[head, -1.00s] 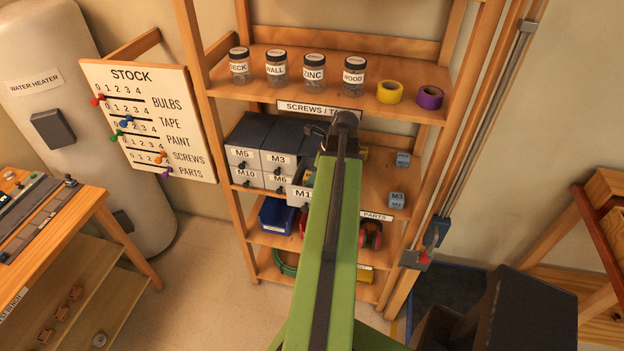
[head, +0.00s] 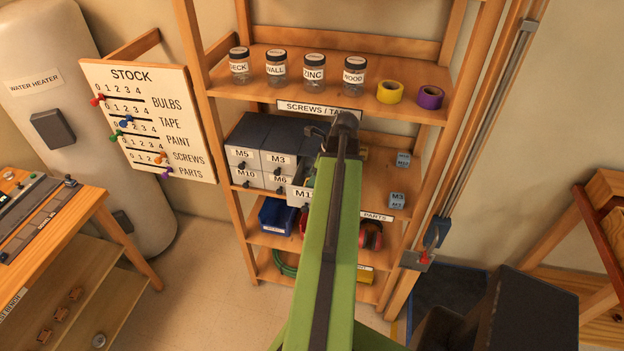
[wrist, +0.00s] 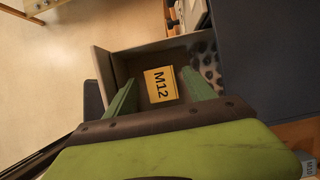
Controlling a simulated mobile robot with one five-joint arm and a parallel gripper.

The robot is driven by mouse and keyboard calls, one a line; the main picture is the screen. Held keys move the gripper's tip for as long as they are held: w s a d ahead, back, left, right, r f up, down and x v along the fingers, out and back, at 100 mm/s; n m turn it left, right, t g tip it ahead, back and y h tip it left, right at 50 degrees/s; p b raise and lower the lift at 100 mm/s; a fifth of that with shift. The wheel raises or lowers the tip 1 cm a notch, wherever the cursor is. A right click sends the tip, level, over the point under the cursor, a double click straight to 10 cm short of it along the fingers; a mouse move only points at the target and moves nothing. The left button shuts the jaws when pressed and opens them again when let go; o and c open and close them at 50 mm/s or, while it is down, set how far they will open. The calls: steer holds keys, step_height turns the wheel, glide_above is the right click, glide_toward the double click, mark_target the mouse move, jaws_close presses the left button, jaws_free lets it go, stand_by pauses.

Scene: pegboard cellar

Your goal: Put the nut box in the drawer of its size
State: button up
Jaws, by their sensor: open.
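The nut box (wrist: 161,85) is yellow, labelled M12, and lies inside a pulled-out drawer (wrist: 118,62) in the wrist view. My gripper (wrist: 160,95) is open, with one green finger on each side of the box and gaps between. Dark round pieces, perhaps nuts, show in the drawer to the right of the box. In the head view the open drawer (head: 299,196) carries a label starting M1, its end hidden by my arm. My arm also hides the box there.
Closed drawers labelled M5, M3, M10 and M6 (head: 281,181) surround the open one. Two blue-grey boxes (head: 397,201) (head: 403,159) stand on the shelf to the right. Jars (head: 314,72) and tape rolls stand above. A blue bin (head: 276,215) sits below.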

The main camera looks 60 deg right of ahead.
steer(key=a+p+v, duration=0.1)
steer(key=p+v, duration=0.6)
steer(key=v, duration=0.1)
steer(key=shift+d, duration=0.45)
steer(key=shift+w+r, duration=0.1)
steer(key=w+a+f+n+g, duration=0.1)
steer(key=w+a+n+g, duration=0.2)
steer(key=w+a+n, duration=1.8)
steer(key=a+n, duration=0.2)
steer(key=a, duration=0.6)
steer(key=w+a+n+g+h, duration=0.1)
steer(key=a+n, duration=0.4)
steer(key=a, duration=0.6)
steer(key=w+a+n, duration=0.2)
steer(key=a+n, duration=0.2)
steer(key=a, duration=0.7)
steer(key=shift+w+f, duration=0.3)
steer(key=shift+f, duration=0.1)
